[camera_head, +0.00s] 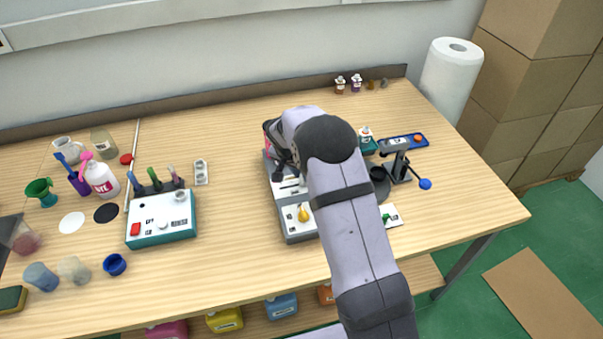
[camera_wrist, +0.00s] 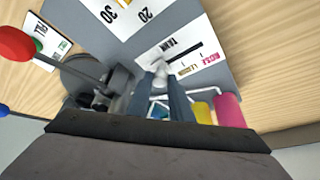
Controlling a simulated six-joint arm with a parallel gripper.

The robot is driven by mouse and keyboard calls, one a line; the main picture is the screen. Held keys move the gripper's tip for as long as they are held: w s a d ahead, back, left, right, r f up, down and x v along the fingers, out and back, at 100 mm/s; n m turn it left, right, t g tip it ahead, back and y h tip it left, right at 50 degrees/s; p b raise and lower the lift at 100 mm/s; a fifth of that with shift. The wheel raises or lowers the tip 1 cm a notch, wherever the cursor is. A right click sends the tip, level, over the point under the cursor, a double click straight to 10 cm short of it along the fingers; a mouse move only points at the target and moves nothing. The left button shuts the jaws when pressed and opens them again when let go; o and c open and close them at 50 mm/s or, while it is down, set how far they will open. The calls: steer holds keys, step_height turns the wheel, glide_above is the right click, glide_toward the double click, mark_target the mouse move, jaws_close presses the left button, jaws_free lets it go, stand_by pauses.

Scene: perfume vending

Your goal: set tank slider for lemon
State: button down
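The grey perfume machine (camera_head: 297,229) stands mid-table, partly hidden by my arm. In the wrist view its white tank panel (camera_wrist: 208,48) shows the word TANK, a dark slot, a yellow label (camera_wrist: 187,70) that seems to read lemon, and a pink rose label (camera_wrist: 211,58). A pale slider knob (camera_wrist: 161,69) sits at the slot's end away from the rose label. My gripper (camera_wrist: 160,80) has its two dark fingers on either side of the knob. Whether they touch it is unclear. In the head view the fingertips are mostly hidden by my arm.
Yellow (camera_wrist: 202,112) and pink (camera_wrist: 230,110) tanks stand beside the fingers. A press with a blue-ended lever (camera_head: 424,184) is right of the machine. A teal box (camera_head: 160,220) and a bottle (camera_head: 101,179) stand left. The front table middle is clear.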

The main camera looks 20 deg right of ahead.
mark_target(291, 189)
steer(key=shift+a+f+b, duration=0.2)
steer(key=shift+a+b, duration=0.95)
steer(key=shift+a, duration=0.3)
steer(key=shift+a+r, duration=0.2)
steer(key=shift+a, duration=0.2)
steer(key=shift+d, duration=0.2)
steer(key=c, duration=1.7)
jaws_free()
steer(key=shift+o, duration=0.6)
steer(key=shift+a, duration=0.1)
steer(key=shift+r, duration=0.1)
steer(key=b+v, duration=0.2)
steer(key=v, duration=0.5)
steer(key=shift+b, duration=0.35)
